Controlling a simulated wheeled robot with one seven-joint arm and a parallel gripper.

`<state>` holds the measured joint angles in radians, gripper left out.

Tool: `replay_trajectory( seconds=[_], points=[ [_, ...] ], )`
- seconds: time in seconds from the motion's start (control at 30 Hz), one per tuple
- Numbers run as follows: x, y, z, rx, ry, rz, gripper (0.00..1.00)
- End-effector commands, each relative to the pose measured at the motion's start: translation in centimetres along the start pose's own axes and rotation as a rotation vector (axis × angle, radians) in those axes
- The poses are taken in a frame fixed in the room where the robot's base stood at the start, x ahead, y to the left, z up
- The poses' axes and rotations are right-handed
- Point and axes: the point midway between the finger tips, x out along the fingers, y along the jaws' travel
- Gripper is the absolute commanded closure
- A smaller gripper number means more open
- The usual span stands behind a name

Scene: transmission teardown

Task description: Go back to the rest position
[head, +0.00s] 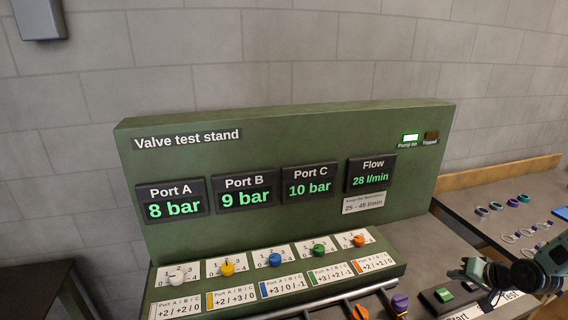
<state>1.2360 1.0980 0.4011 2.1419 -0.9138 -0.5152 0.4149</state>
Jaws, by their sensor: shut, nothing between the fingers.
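My gripper (460,275) is at the lower right of the head view, with my arm coming in from the right edge. It is shut and I see nothing held in it. It is just above and right of the green Start button (444,295), near the front of the valve test stand (290,135). I cannot tell how far above the surface its tips are. The rest position is not marked by anything in view.
Coloured knobs (275,259) line the stand's sloped front. Metal rails, an orange knob (360,312) and a purple knob (400,302) are at the bottom. A bench (480,193) with rings is at right. A dark table (38,290) is at lower left.

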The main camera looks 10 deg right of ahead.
Motion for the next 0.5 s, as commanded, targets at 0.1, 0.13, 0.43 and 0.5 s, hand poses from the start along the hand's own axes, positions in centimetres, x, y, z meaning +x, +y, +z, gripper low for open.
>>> replay_trajectory(
  seconds=[0.1, 0.13, 0.43, 0.5],
  points=[
    [0.5, -1.3, 0.0, -0.038, -0.030, 0.007, 1.00],
    [0.7, -2.0, 0.1, -0.057, -0.048, 0.012, 1.00],
    [1.7, -14.6, 3.4, -0.381, -0.306, 0.098, 1.00],
    [1.1, -17.9, 4.9, -0.464, -0.363, 0.116, 1.00]
  ],
)
